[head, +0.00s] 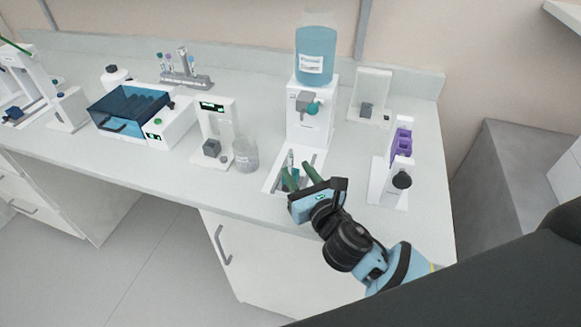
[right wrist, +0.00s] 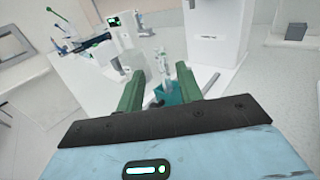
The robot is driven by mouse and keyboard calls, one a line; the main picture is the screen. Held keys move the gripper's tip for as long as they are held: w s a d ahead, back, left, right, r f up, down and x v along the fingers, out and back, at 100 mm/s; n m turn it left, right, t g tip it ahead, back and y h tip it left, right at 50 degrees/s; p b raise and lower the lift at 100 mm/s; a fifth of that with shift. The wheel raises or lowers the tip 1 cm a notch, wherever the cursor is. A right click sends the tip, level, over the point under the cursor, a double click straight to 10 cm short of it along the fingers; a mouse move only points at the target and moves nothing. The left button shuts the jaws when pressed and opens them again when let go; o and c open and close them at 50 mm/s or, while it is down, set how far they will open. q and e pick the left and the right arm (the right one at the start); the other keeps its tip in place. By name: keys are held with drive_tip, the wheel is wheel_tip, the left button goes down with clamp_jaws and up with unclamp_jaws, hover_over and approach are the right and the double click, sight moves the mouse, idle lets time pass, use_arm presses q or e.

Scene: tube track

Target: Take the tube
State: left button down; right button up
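A small clear tube (head: 290,158) stands at the foot of the white dispenser (head: 309,118), partly hidden behind my right gripper's fingers. In the right wrist view, the tube (right wrist: 162,63) shows just beyond and between the fingers, near a teal piece (right wrist: 183,88) on the white base. My right gripper (head: 299,174) is open, its two green fingers apart with nothing visibly held. It is low over the dispenser's base, in front of the tube. I cannot tell whether the fingers touch anything. My left gripper is not in view.
A glass beaker (head: 246,155) and a white device with a grey block (head: 212,130) stand left of the dispenser. A stand with a purple rack (head: 402,138) is to the right. A blue-lidded box (head: 128,108) and a tube rack (head: 186,78) are farther left.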

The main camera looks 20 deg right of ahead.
sight(292, 163)
drive_tip(key=shift+w+a+f, duration=0.1)
drive_tip(key=shift+w, duration=1.2)
drive_tip(key=shift+w+a+f, duration=0.1)
drive_tip(key=shift+w, duration=1.15)
clamp_jaws()
